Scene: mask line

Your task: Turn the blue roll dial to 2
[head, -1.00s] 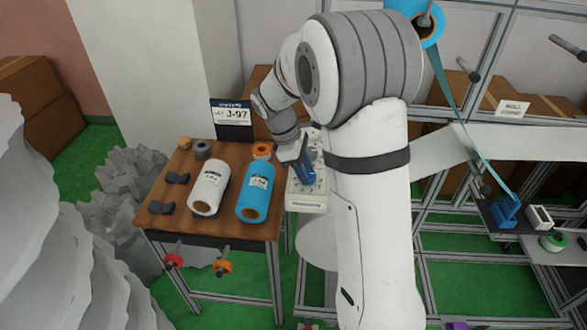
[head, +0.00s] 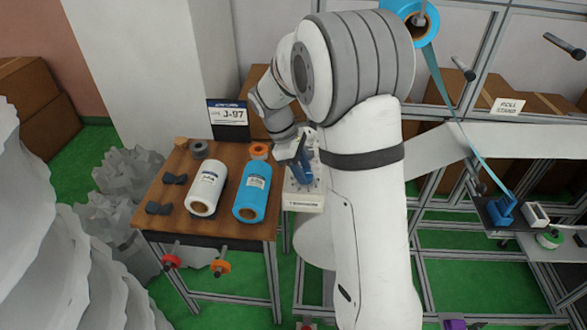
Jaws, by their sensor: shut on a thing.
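A white box (head: 303,203) with small lettering on its front stands right of the wooden table and carries small knobs on top. My gripper (head: 303,181) points down at its top, with blue fingers close together. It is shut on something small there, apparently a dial. The fingers hide the dial, so I cannot read its setting or see its colour. A blue roll (head: 252,192) with a label lies on the table, left of the box. Another blue roll (head: 420,22) hangs at the top of the stand, and a blue strip runs down from it.
A white roll (head: 206,190), dark blocks and a sign reading J-97 (head: 228,117) are on the wooden table (head: 228,226). The metal roll stand (head: 458,118) is on the right. Crumpled white material stands at the left.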

